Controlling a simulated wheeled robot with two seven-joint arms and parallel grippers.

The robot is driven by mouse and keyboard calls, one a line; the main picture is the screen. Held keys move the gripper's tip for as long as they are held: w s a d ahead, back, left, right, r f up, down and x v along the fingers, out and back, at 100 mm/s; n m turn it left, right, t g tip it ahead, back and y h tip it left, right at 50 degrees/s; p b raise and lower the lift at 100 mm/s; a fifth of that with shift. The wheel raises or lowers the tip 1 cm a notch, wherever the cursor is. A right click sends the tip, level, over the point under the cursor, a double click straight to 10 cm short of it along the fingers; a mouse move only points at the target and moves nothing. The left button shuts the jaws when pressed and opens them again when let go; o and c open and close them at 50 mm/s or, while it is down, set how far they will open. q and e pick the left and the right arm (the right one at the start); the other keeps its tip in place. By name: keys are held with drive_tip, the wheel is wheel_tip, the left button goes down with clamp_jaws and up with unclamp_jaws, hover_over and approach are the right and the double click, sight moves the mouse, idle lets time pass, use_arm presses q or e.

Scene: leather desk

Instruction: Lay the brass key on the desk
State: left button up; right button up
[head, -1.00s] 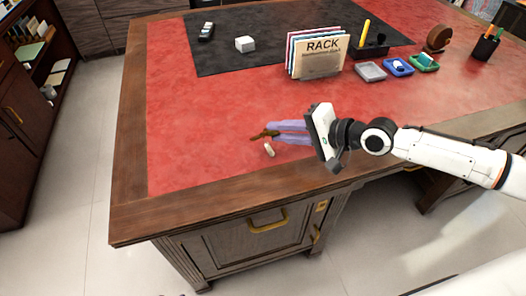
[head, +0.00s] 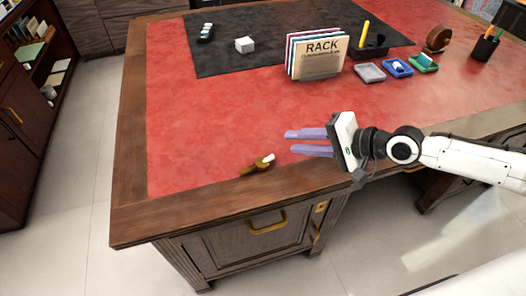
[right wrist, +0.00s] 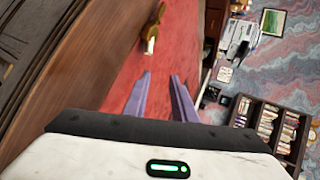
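The brass key (head: 254,171) lies on the red leather of the desk (head: 220,150), near the front wooden edge. A small white piece (head: 268,158), which looks like a tag, lies at its right end. The key also shows in the right wrist view (right wrist: 150,25), beyond the fingertips, with the white piece (right wrist: 150,46) on its near side. My right gripper (head: 288,142) is open and empty, to the right of the key and apart from it. Its two purple fingers also show in the right wrist view (right wrist: 160,78). My left gripper is not in view.
A rack of cards (head: 316,58) stands behind, with a grey tray (head: 370,72), a blue tray (head: 398,68) and a green tray (head: 424,64) to its right. A white block (head: 245,44) sits on the dark mat (head: 290,25). The red leather left of the key is clear.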

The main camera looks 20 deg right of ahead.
drive_tip(key=shift+b+v, duration=0.35)
drive_tip(key=shift+v, duration=0.65)
drive_tip(key=shift+s+d+r, duration=0.15)
drive_tip(key=shift+s+d, duration=0.1)
drive_tip(key=shift+s, duration=0.1)
wheel_tip(320, 180, up, 7)
drive_tip(key=s+d+p, duration=0.1)
drive_tip(key=s+p, duration=0.1)
drive_tip(key=p, duration=0.1)
drive_tip(key=shift+d+r+p, duration=0.2)
drive_tip(key=shift+d+p, duration=0.2)
